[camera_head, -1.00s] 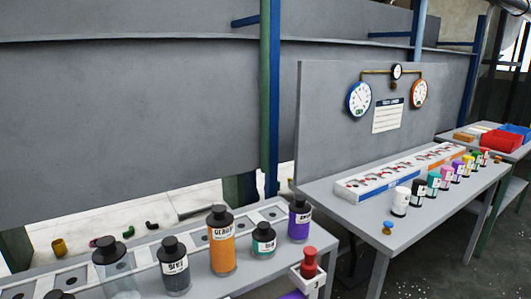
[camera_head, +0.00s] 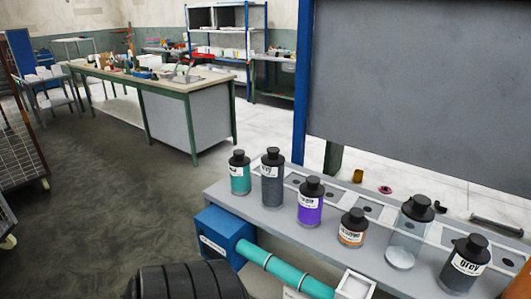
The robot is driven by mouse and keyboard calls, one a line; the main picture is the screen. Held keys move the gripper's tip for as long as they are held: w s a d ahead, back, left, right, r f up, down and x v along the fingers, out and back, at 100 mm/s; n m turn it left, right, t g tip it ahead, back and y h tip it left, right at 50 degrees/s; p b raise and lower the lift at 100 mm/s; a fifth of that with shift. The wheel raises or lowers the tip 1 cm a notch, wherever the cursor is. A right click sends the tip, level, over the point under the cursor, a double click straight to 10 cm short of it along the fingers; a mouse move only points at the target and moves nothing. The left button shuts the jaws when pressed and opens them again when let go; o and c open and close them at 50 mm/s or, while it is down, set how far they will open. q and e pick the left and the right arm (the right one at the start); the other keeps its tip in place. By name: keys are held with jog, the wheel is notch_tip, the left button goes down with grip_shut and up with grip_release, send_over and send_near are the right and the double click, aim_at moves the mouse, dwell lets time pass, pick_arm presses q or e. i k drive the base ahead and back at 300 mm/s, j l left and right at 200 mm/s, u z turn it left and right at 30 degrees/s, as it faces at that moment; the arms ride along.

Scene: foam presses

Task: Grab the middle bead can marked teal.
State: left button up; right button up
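A can with a teal body, black shoulder and cap and a white label (camera_head: 240,175) stands upright at the left end of the grey bench. It looks shorter than the grey can (camera_head: 272,185) just to its right and taller than the orange can (camera_head: 351,234). A purple can (camera_head: 310,209) stands between the grey and orange ones. Further right are a clear can with pale contents (camera_head: 404,238) and another dark can labelled grey (camera_head: 464,270). Neither of my grippers shows in this view.
The grey bench (camera_head: 225,193) has recessed spots along its back. In front are a blue box (camera_head: 220,235) with a teal tube (camera_head: 285,273) and a black ribbed object (camera_head: 188,284). Open floor (camera_head: 110,210) lies left, before a green-legged workbench (camera_head: 190,115).

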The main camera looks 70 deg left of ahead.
aim_at(240, 165)
jog(key=u, duration=2.3)
jog(key=i+j+z, duration=0.1)
jog(key=j, duration=0.2)
jog(key=i+j+z, duration=0.1)
jog(key=j, duration=0.25)
jog(key=i+j+z, duration=0.15)
jog(key=j, duration=0.2)
